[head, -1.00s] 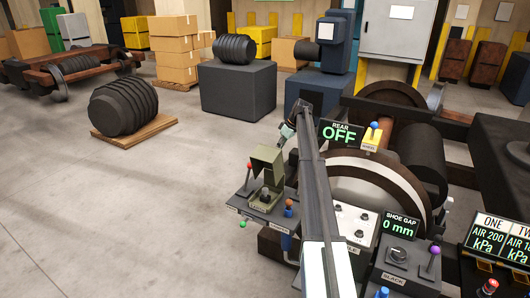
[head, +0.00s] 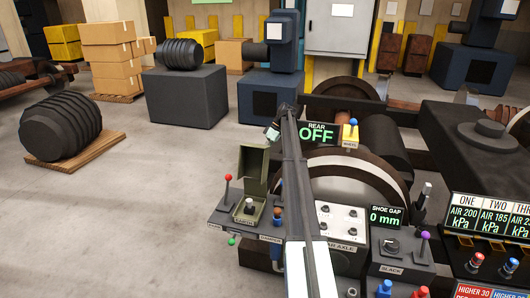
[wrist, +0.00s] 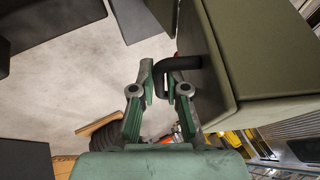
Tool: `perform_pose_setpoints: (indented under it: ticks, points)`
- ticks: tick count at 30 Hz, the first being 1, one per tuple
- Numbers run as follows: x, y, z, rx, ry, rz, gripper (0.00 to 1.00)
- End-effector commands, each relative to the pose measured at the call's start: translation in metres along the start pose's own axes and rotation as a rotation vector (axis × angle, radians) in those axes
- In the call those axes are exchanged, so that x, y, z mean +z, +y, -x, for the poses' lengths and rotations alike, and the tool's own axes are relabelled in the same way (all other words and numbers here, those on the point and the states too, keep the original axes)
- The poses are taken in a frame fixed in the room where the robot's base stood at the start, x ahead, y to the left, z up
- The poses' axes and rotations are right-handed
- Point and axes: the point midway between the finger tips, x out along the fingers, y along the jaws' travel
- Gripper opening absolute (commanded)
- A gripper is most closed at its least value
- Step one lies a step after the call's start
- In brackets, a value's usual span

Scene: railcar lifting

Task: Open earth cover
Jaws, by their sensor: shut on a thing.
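The earth cover (head: 253,169) is an olive-green hinged lid on the panel marked EARTH in the head view. It stands raised, and the silver knob (head: 249,206) below it is exposed. In the wrist view the cover (wrist: 265,50) fills the upper right as a large green plate. A black bent handle (wrist: 190,62) sticks out from it. My gripper (wrist: 161,82) has its green fingers closed around the handle's end.
A red-topped lever (head: 227,180) stands left of the cover. A brown-topped lever (head: 277,213) stands to its right, near my arm. The REAR display (head: 317,134) reads OFF, beside a yellow block with a blue knob (head: 350,132). Open floor lies left of the panel.

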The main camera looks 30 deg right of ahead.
Motion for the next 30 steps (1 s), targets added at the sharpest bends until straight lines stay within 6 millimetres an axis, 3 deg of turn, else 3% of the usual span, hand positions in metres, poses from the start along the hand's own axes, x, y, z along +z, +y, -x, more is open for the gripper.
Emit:
perform_pose_setpoints:
  ticks: [1,14,15,16,30]
  points:
    - [0.0112,0.0063,-0.007,-0.005,-0.017,-0.014,0.0]
    - [0.0105,0.009,-0.0073,-0.008,-0.014,-0.015,0.0]
    - [0.0106,0.0091,-0.0071,-0.008,-0.014,-0.015,0.27]
    - [0.0107,0.0092,-0.0071,-0.007,-0.014,-0.015,0.37]
    - [0.0122,0.0052,-0.007,-0.014,-0.018,-0.014,0.37]
